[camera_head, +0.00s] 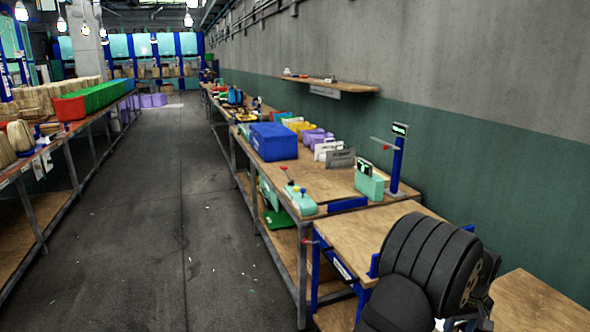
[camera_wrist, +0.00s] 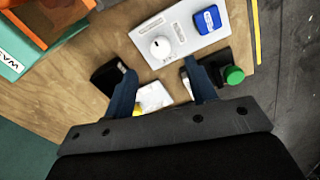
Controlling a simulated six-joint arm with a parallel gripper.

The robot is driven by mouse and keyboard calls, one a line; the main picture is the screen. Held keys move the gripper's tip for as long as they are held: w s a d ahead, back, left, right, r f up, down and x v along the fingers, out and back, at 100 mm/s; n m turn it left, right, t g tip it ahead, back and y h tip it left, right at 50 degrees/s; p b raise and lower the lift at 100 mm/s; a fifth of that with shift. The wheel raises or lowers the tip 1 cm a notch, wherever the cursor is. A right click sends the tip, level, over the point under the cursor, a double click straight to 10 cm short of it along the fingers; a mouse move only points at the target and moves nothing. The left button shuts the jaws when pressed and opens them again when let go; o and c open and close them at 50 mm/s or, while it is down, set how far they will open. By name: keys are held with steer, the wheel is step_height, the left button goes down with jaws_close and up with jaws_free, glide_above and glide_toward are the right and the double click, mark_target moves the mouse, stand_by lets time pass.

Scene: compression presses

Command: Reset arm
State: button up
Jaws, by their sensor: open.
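My gripper (camera_wrist: 158,76) shows in the wrist view with its two dark blue fingers spread apart and nothing held between them. It is over a wooden bench top (camera_wrist: 95,65). A white panel (camera_wrist: 165,38) with a round knob and a blue block (camera_wrist: 207,19) lies just beyond the fingertips. A small white and yellow item (camera_wrist: 152,97) shows in the gap between the fingers, below them. Whether the fingers touch anything cannot be told. My gripper does not show in the head view.
In the wrist view, a green button (camera_wrist: 233,75) sits right of the right finger, and an orange bin (camera_wrist: 42,20) is at upper left. In the head view, a blue bin (camera_head: 273,141) stands on the right bench.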

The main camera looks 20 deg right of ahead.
step_height(320, 180, down, 7)
steer(key=shift+f, duration=0.1)
stand_by(0.5)
step_height(320, 180, up, 18)
step_height(320, 180, down, 18)
steer(key=shift+r, duration=0.1)
steer(key=m, duration=1.2)
steer(key=shift+w+m, duration=0.1)
steer(key=shift+m, duration=2.2)
